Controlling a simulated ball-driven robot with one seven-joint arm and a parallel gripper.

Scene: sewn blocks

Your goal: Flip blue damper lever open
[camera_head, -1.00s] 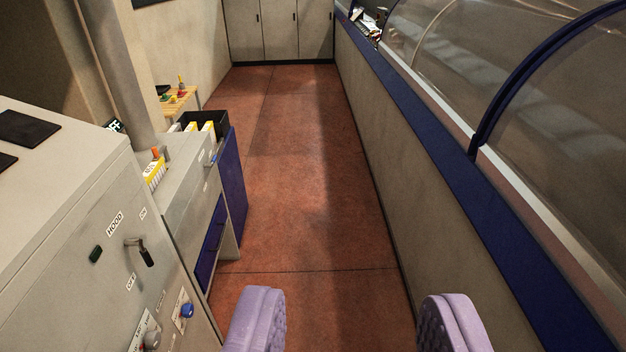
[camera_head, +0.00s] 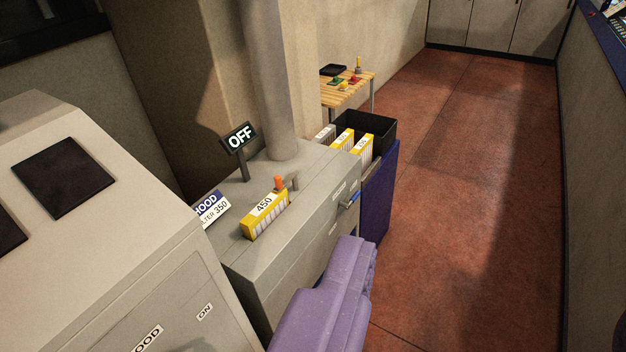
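A small blue lever (camera_head: 349,202) juts from the upper front face of the grey filter cabinet (camera_head: 300,262), near its right end. Its lettering is too small to read. My gripper (camera_head: 340,285) shows as purple padded parts at the bottom centre, in front of the cabinet's front face. It is nearer to me than the lever and lower in the picture. The purple parts overlap, so I cannot tell the gap between the fingers. No contact with the lever shows.
A yellow cartridge marked 450 (camera_head: 265,215) and an OFF sign (camera_head: 239,138) stand on the cabinet. A black bin (camera_head: 375,128) holds yellow cartridges beyond. A large grey cabinet (camera_head: 120,260) is at left. The red floor (camera_head: 450,220) is clear at right.

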